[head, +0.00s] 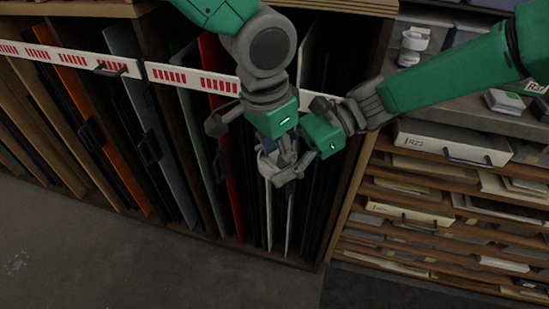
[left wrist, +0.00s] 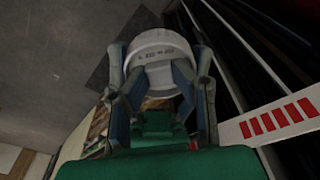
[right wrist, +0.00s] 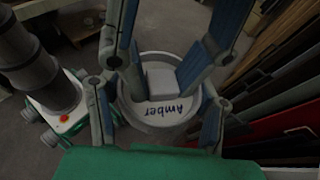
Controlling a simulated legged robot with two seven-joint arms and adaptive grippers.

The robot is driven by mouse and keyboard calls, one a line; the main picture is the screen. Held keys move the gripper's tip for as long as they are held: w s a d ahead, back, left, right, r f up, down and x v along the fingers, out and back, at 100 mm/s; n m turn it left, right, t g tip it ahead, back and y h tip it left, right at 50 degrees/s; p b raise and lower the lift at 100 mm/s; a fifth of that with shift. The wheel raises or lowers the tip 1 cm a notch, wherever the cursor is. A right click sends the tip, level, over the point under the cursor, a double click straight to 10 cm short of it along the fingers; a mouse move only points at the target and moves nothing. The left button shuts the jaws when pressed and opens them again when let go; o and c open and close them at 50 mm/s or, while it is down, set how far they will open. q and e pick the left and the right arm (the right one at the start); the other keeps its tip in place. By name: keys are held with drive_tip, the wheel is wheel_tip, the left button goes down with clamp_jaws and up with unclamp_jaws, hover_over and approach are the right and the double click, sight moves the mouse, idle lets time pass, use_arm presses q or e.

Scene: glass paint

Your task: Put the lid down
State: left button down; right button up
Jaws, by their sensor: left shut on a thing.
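My left gripper (head: 275,158) is shut on the raised block of a round white lid (right wrist: 163,107), with its fingers on both sides of the block. The lid is marked "Amber" and also shows in the left wrist view (left wrist: 158,50). It is held in the air in front of the rack. My right gripper (head: 290,172) is close against the left one. In the head view the grippers hide most of the lid. Whether a jar is under it is not visible.
A rack of upright coloured sheets (head: 233,140) with a white, red-marked rail (head: 190,78) stands close behind the grippers. Wooden shelves with drawers and flat boxes (head: 450,147) are at the right. The grey floor (head: 130,270) in front is clear.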

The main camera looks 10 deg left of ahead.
use_arm(q)
drive_tip(key=c, duration=1.3)
unclamp_jaws()
drive_tip(key=shift+s+d, duration=0.1)
use_arm(e)
drive_tip(key=shift+w, duration=0.1)
